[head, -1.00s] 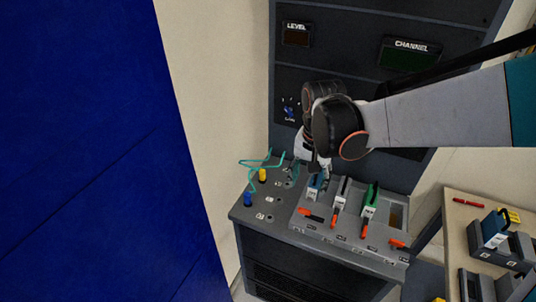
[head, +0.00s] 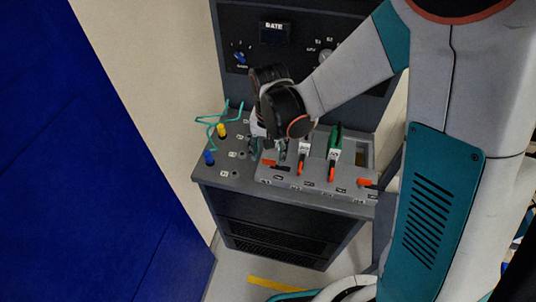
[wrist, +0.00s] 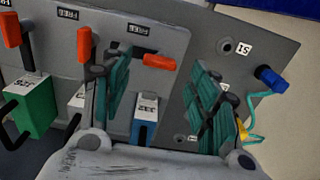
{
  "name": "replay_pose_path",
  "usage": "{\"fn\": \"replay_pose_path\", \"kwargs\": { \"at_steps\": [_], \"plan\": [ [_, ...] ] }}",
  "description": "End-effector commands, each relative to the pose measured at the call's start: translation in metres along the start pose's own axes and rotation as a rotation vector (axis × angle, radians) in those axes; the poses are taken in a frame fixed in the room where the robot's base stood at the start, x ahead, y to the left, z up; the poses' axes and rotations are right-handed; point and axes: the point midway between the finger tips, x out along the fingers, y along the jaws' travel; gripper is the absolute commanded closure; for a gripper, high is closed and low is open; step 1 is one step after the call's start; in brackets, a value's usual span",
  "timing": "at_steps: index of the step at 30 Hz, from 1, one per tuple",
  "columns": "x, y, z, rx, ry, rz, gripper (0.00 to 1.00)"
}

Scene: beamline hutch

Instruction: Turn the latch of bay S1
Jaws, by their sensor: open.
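The bay block (head: 312,180) on the sloped console holds a row of bays with orange latches. The leftmost latch (head: 275,165) lies crosswise; it also shows crosswise in the wrist view (wrist: 158,62), in front of the bay with a blue module (wrist: 145,120). I cannot read the bay labels well enough to say which is S1. My gripper (head: 268,152) is above the block's left end. In the wrist view its teal-padded fingers (wrist: 160,95) are open, apart on either side of the blue module, with nothing held between them.
Two neighbouring latches (head: 301,168) (head: 331,174) point lengthwise; the rightmost (head: 367,183) lies crosswise. Left of the block are a yellow plug (head: 222,130), a blue plug (head: 209,157) and a looping green cable (head: 210,119). A blue wall panel (head: 90,170) fills the left.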

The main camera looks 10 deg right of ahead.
Motion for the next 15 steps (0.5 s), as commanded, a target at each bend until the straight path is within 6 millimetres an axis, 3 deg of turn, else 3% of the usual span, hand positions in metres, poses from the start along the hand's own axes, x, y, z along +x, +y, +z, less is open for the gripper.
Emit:
{"fn": "replay_pose_path", "kwargs": {
  "at_steps": [6, 15],
  "plan": [
    [0.025, 0.000, 0.000, 0.000, 0.000, 0.000, 0.45],
    [0.030, 0.000, 0.000, 0.000, 0.000, 0.000, 0.45]
  ]
}}
